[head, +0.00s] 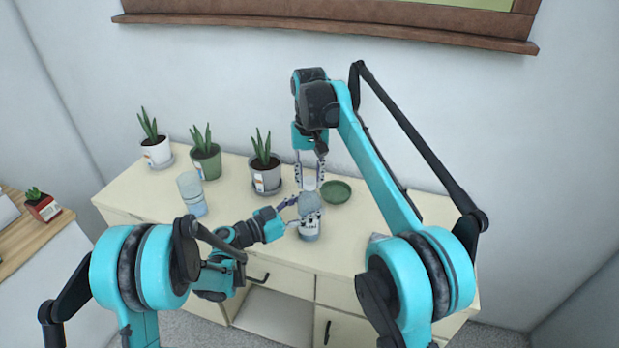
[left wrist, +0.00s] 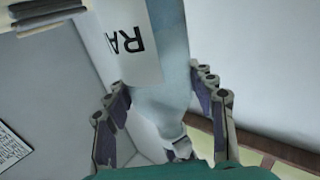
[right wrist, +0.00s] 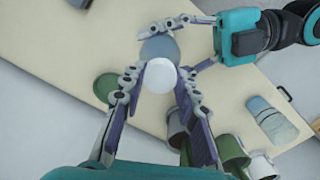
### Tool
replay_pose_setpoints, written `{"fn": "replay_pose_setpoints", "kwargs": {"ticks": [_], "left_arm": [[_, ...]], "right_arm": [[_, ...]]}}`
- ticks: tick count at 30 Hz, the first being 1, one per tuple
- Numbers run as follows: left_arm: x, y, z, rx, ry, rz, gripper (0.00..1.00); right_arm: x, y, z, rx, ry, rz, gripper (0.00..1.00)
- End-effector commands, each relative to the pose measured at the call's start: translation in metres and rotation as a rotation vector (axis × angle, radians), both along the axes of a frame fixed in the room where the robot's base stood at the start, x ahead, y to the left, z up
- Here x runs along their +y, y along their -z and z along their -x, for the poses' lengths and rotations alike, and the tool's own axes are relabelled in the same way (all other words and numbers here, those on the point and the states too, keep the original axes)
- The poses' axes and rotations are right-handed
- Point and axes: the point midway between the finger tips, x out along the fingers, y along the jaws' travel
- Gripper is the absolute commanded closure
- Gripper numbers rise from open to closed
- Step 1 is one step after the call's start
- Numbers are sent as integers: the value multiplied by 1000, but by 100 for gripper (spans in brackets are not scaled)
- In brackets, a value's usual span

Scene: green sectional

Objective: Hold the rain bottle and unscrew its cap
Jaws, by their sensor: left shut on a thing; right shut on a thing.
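The rain bottle (head: 310,203) stands on the cream cabinet near its front, pale blue-grey. In the left wrist view the bottle (left wrist: 172,50) shows a white label with the letters "RA". My left gripper (head: 296,212) comes in from the left and is shut around the bottle's body. My right gripper (head: 310,176) points down from above, its fingers shut on the white cap (right wrist: 160,76) at the bottle's top. The cap also shows in the head view (head: 309,184). Whether the cap has turned on the neck cannot be told.
Three potted plants (head: 156,149) (head: 205,162) (head: 264,173) stand along the back of the cabinet (head: 350,245). A green dish (head: 338,192) lies close to the right of the bottle.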

Motion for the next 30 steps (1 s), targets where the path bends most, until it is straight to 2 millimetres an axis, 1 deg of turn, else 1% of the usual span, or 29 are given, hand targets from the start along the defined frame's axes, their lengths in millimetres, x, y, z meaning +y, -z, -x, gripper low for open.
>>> {"fn": "replay_pose_setpoints", "kwargs": {"ticks": [15, 26, 28, 30], "left_arm": [[0, 0, 0, 0, 0, 0, 100], [0, 0, 0, 0, 0, 0, 100], [0, 0, 0, 0, 0, 0, 100], [0, 0, 0, 0, 0, 0, 100]], "right_arm": [[0, -18, 0, 0, 0, 0, 100], [0, -20, 0, 0, 0, 0, 100], [0, -24, 0, 0, 0, 0, 100], [0, -33, 0, 0, 0, 0, 100]]}}
